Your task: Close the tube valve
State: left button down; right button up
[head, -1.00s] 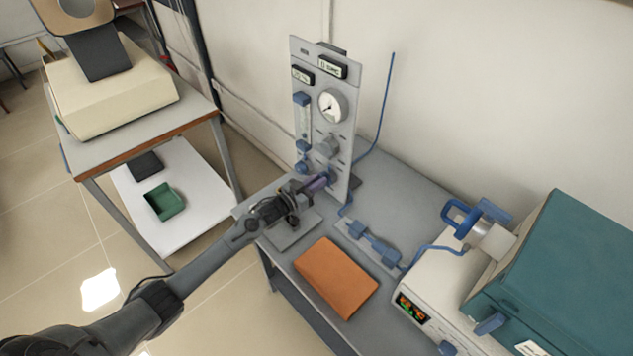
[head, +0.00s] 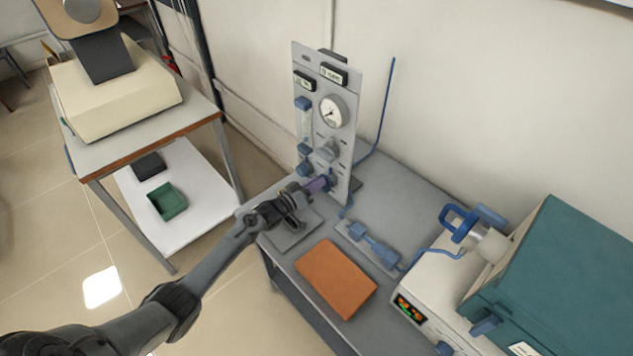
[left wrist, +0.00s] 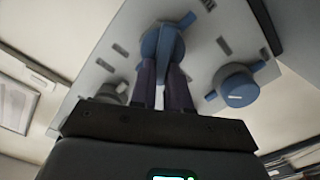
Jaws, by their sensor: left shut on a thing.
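The grey upright gauge panel (head: 345,145) stands at the back of the bench. My left gripper (head: 325,183) is at its lower right part, with the purple fingers pointing at the panel face. In the left wrist view, the left gripper (left wrist: 165,72) is shut on a blue valve handle (left wrist: 163,42), with one finger on each side of it. The handle is mostly hidden by the fingers in the head view. A second blue knob (left wrist: 238,88) sits on the panel to the right in the left wrist view. My right gripper is not in view.
The panel carries a round gauge (head: 333,112) and a grey knob (head: 328,150). An orange block (head: 336,278) lies in front on the bench. A blue-fitted tube line (head: 372,243) runs right to the teal-and-cream furnace (head: 555,270). A side table (head: 150,140) stands left.

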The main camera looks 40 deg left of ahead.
pick_arm(q)
jog(key=n, duration=0.3)
jog(key=f+n+p, duration=0.1)
jog(key=n, duration=0.7)
jog(key=shift+a+f+p, duration=0.15)
jog(key=shift+a+p, duration=0.2)
jog(key=shift+p, duration=0.05)
jog(key=shift+n, duration=0.3)
jog(key=c, duration=1.1)
grip_release()
jog(key=s+a+p, duration=0.1)
jog(key=s+p, duration=0.2)
jog(key=s, duration=0.7)
jog(key=shift+s+a, duration=0.3)
jog(key=shift+s, duration=0.05)
